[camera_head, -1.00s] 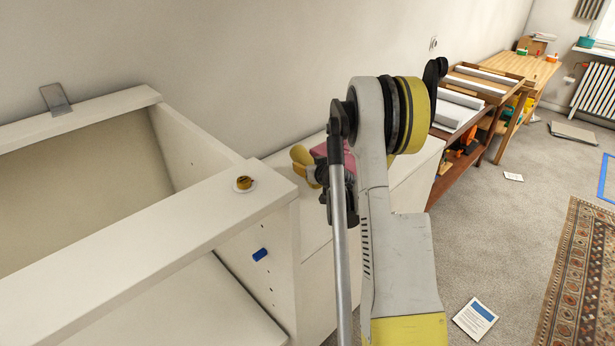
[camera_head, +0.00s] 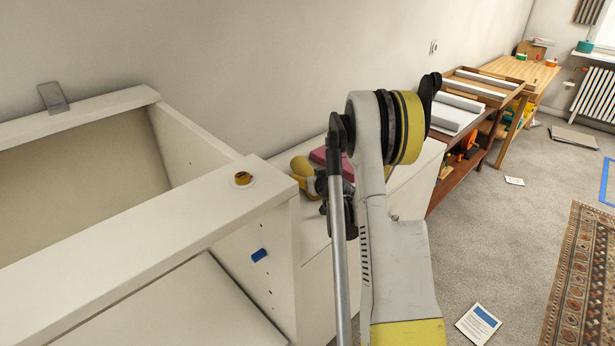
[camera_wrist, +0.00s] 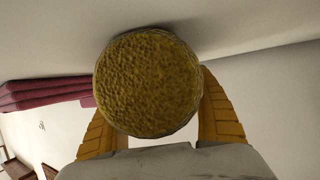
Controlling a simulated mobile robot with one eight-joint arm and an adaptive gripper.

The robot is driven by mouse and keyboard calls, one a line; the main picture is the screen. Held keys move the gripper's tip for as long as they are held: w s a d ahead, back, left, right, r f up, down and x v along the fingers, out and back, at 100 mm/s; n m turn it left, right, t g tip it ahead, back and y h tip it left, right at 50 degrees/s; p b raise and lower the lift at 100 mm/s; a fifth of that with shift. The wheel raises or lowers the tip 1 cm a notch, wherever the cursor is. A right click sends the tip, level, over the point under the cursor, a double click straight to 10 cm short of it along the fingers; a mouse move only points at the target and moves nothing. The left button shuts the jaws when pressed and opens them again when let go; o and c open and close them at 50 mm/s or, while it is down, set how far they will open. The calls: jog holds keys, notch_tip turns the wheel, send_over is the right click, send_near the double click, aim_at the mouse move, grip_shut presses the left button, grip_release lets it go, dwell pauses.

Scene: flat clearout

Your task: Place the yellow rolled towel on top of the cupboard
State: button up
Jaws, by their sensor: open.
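The yellow rolled towel (camera_wrist: 148,82) shows its round end in the wrist view. My gripper (camera_wrist: 152,105) is open, with one orange-yellow finger on either side of the towel. In the head view the towel (camera_head: 301,166) is a small yellow shape beside my wrist, partly hidden by it, over the white cupboard top (camera_head: 312,215) along the wall. I cannot tell whether its underside touches that surface.
A pink folded cloth (camera_head: 319,155) lies behind the towel and also shows in the wrist view (camera_wrist: 45,92). Wooden tables (camera_head: 475,150) stand beyond. Carpet at right is mostly clear.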

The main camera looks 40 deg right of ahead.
jog(key=p+v, duration=0.3)
jog(key=v, duration=0.9)
jog(key=shift+s+r+p, duration=0.1)
jog(key=shift+p, duration=0.2)
